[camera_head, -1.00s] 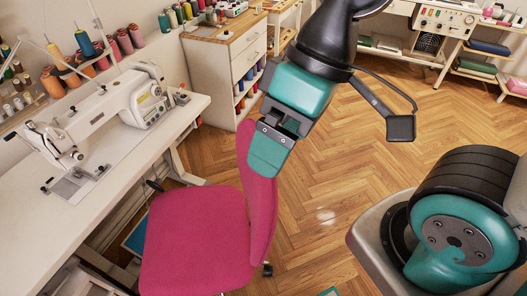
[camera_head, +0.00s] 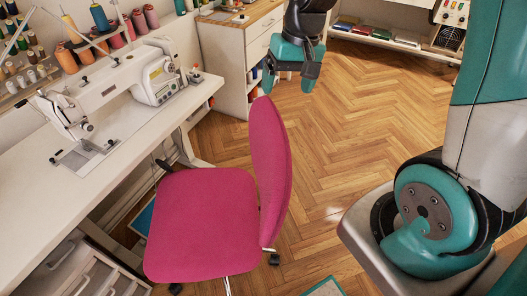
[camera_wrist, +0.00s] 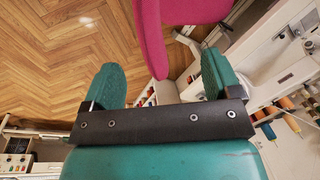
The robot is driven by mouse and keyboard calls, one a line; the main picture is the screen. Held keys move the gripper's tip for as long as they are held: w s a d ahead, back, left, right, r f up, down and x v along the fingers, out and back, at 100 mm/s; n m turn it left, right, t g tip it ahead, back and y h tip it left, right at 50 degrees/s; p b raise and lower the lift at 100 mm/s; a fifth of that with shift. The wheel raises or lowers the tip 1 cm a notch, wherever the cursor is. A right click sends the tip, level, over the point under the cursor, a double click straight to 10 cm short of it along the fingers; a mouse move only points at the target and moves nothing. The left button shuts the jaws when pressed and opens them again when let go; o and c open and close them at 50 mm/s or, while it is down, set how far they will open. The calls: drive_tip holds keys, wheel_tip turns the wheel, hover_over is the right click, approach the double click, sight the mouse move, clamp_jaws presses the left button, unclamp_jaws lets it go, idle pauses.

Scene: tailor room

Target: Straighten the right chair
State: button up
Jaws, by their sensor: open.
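The pink chair (camera_head: 205,222) stands in front of the sewing table, with its seat at the table's front edge and its backrest (camera_head: 270,155) on the right side. In the wrist view the chair's backrest (camera_wrist: 152,38) shows at the top, beyond the fingers. My gripper (camera_head: 282,85) is in the upper middle of the head view, behind the top of the backrest and apart from it. In the wrist view my gripper (camera_wrist: 162,85) has its two green fingers spread, with nothing held between them.
The white sewing table (camera_head: 85,195) with a sewing machine (camera_head: 120,85) lies left of the chair. A white drawer cabinet (camera_head: 232,60) stands behind. Shelves (camera_head: 385,35) line the far wall. The wooden floor (camera_head: 350,135) right of the chair is clear.

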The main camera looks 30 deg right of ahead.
sight(279, 134)
drive_tip(key=shift+m, duration=0.6)
drive_tip(key=w+f, duration=0.1)
drive_tip(key=f, duration=0.5)
drive_tip(key=w+f, duration=0.1)
drive_tip(key=f, duration=1.3)
drive_tip(key=shift+w+f+p, duration=0.1)
drive_tip(key=shift+w+p, duration=0.2)
drive_tip(key=shift+w, duration=0.1)
drive_tip(key=shift+c, duration=0.3)
